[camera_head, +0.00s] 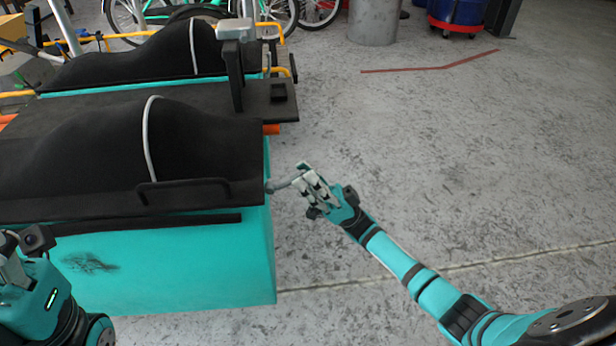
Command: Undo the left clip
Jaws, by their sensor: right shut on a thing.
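The clip (279,186) is a small grey lever sticking out from the right end of the near teal box (180,265). My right gripper (303,184) is at the right of that box and shut on the clip's outer end. The fingers hide part of the clip, so I cannot tell whether it is fastened. My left gripper (12,255) is at the lower left edge, in front of the box and cut off by the frame. Its fingertips do not show clearly.
A black padded cover with a pale band (200,150) and a black handle (185,190) tops the near box. A second teal box with a grey bracket (236,30) stands behind. The concrete floor (480,160) on the right is clear, with a thin red strip (430,68).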

